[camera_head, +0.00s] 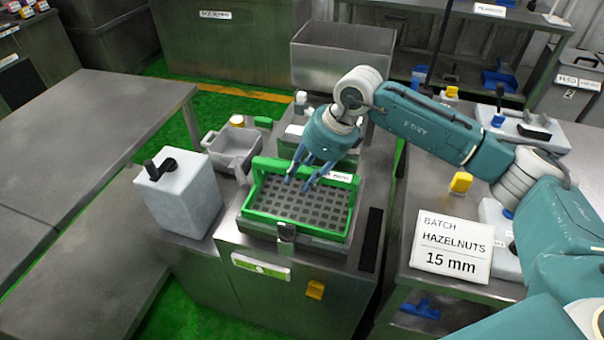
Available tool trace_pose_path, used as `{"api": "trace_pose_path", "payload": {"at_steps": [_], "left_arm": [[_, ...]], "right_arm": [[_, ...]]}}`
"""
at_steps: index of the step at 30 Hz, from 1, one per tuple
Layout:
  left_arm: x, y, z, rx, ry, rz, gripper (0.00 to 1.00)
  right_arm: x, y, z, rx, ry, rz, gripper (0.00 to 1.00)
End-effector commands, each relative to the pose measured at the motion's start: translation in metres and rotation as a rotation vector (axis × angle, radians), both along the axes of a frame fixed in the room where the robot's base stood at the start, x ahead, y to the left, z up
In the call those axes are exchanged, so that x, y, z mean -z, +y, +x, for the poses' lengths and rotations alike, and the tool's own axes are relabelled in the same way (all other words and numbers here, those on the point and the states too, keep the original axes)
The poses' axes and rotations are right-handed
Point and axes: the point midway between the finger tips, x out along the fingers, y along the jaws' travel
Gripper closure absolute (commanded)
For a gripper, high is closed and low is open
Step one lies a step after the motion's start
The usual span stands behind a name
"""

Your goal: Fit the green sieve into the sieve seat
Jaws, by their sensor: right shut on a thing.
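The green sieve (257,213) has a green rim and a dark perforated floor. It lies over the sieve seat (318,246), a metal frame on top of the steel machine. It looks about level, but I cannot tell whether it is fully down in the seat. A white label (340,177) is on its raised far side. My right gripper (299,184) reaches in from the right and is shut on the sieve's raised far side. The fingers hide part of this grip. My left gripper is out of view.
A grey box with a black lever (183,200) stands left of the sieve, with a grey metal pan (232,150) behind it. A sign reading hazelnuts 15 mm (452,246) stands on the right table. The left tables (80,130) are bare.

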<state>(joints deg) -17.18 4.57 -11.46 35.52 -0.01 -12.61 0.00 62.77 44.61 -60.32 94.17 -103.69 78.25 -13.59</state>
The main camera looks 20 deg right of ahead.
Motion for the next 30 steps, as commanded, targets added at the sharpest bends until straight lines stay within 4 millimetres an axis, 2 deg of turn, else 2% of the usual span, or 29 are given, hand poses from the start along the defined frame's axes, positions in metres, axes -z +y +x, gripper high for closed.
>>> {"api": "trace_pose_path", "payload": {"at_steps": [18, 19, 21, 22, 30], "left_arm": [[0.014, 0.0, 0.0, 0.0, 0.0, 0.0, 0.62], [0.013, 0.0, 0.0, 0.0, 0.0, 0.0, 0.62], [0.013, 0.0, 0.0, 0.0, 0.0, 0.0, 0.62], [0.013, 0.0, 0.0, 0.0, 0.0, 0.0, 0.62], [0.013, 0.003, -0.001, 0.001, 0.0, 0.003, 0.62]], "right_arm": [[0.014, 0.001, 0.001, 0.0, -0.004, 0.002, 1.0], [0.013, 0.001, 0.001, 0.0, -0.004, 0.002, 0.67], [0.013, 0.001, 0.001, 0.0, -0.004, 0.002, 0.53], [0.013, 0.0, 0.001, 0.0, -0.004, 0.002, 0.49], [0.015, 0.0, -0.001, 0.0, 0.002, -0.001, 0.49]]}}
